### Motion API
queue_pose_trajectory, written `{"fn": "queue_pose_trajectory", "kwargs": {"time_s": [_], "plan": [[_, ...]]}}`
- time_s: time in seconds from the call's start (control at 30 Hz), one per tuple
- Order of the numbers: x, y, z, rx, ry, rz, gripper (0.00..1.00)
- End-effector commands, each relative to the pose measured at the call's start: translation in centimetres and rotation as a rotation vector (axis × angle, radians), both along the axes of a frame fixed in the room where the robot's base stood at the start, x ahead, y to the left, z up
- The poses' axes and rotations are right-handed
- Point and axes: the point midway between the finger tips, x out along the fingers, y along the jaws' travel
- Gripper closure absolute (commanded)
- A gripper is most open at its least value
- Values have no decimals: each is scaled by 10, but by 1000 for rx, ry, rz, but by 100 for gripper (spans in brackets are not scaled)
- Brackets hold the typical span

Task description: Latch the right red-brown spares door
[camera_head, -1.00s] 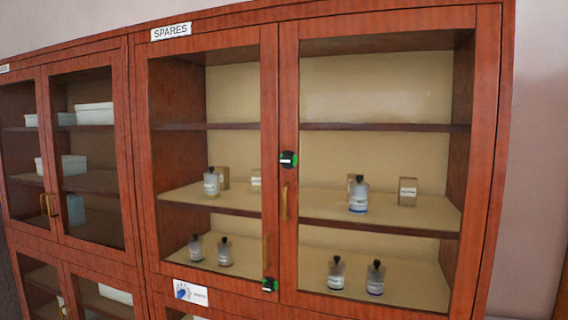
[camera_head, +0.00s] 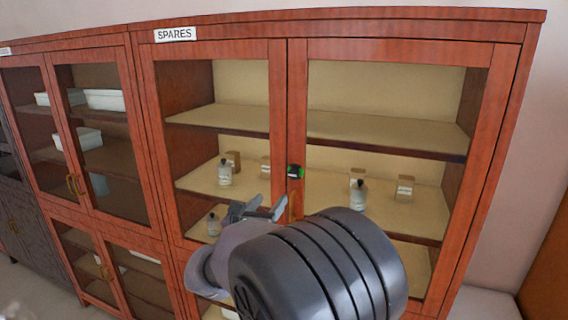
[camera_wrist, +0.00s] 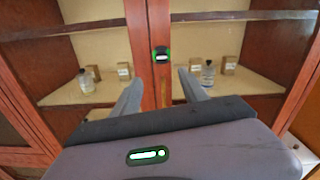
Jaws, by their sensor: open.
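The right spares door (camera_head: 306,75) is a red-brown frame with a clear pane, and it looks closed against the left spares door (camera_head: 277,110). A small black latch with green marking (camera_head: 295,171) sits where the doors meet; it also shows in the wrist view (camera_wrist: 161,54). I cannot tell its setting. A brass handle (camera_head: 293,207) is below it, partly covered by my arm. My gripper (camera_head: 268,204) is open and empty, in front of the doors and below the latch. In the wrist view its fingers (camera_wrist: 160,80) stand either side of the centre stile.
A SPARES label (camera_head: 175,34) is on the cabinet top. Bottles, such as one on the right (camera_head: 359,194), and small boxes (camera_head: 404,188) stand on shelves behind the glass. Another glazed cabinet (camera_head: 60,56) adjoins at left.

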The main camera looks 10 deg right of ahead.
Motion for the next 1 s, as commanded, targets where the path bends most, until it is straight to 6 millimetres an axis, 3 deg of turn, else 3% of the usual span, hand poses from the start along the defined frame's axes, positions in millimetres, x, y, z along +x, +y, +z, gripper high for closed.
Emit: {"fn": "queue_pose_trajectory", "kwargs": {"time_s": [0.5,0.7,0.97,1.0], "plan": [[123,-72,-1,5,1,-6,49],[141,-81,-2,6,2,-5,49],[143,-82,-2,5,1,-5,49],[143,-82,-2,5,1,-5,52]]}}
